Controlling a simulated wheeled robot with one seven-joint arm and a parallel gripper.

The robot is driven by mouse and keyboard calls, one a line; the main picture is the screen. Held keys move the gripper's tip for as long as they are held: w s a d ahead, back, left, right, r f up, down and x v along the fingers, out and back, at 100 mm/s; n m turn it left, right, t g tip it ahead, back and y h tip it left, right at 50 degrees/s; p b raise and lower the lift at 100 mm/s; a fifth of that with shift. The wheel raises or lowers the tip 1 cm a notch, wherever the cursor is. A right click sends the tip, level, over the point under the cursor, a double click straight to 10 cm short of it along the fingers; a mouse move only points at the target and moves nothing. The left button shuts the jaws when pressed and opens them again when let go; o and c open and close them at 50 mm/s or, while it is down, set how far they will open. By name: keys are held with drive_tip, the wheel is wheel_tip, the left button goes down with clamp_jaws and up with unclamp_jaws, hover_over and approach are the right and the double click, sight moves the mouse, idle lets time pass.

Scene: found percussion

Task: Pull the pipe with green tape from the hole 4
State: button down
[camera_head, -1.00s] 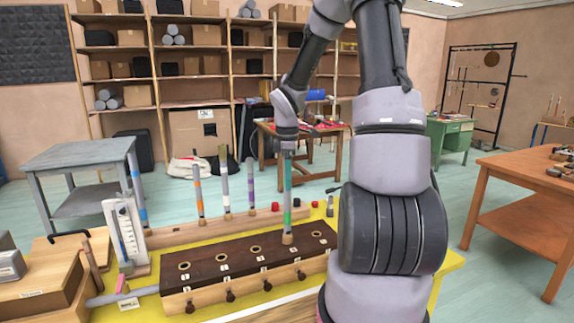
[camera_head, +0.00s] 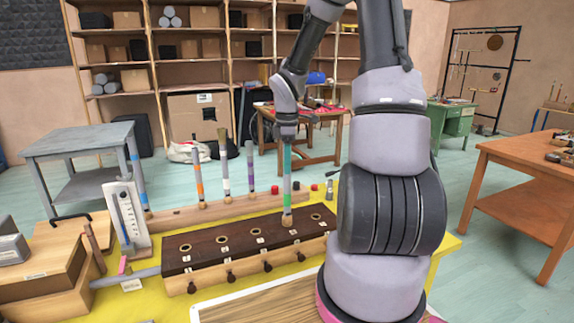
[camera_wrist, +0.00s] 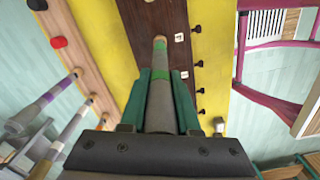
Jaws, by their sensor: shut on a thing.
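The grey pipe with green tape (camera_head: 287,197) stands upright at the fourth hole from the left in the dark hole board (camera_head: 205,257). Its pale lower end is at that hole; I cannot tell how deep it sits. My gripper (camera_head: 287,160) is above the board, pointing down and shut on the upper part of this pipe. In the wrist view, the green fingers (camera_wrist: 163,98) flank the pipe (camera_wrist: 160,58), whose green band and tan end show past the fingertips. A small number label (camera_wrist: 179,37) lies beside it on the board.
Pipes with orange (camera_head: 200,188), white (camera_head: 224,181) and purple (camera_head: 250,172) tape stand in the wooden rack (camera_head: 235,203) behind the board. A blue-taped pipe (camera_head: 137,170) stands at left, near a white gauge (camera_head: 127,215). Black knobs line the board's front. The air above the board's left holes is clear.

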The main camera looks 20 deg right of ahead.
drive_tip(key=shift+r, duration=1.4)
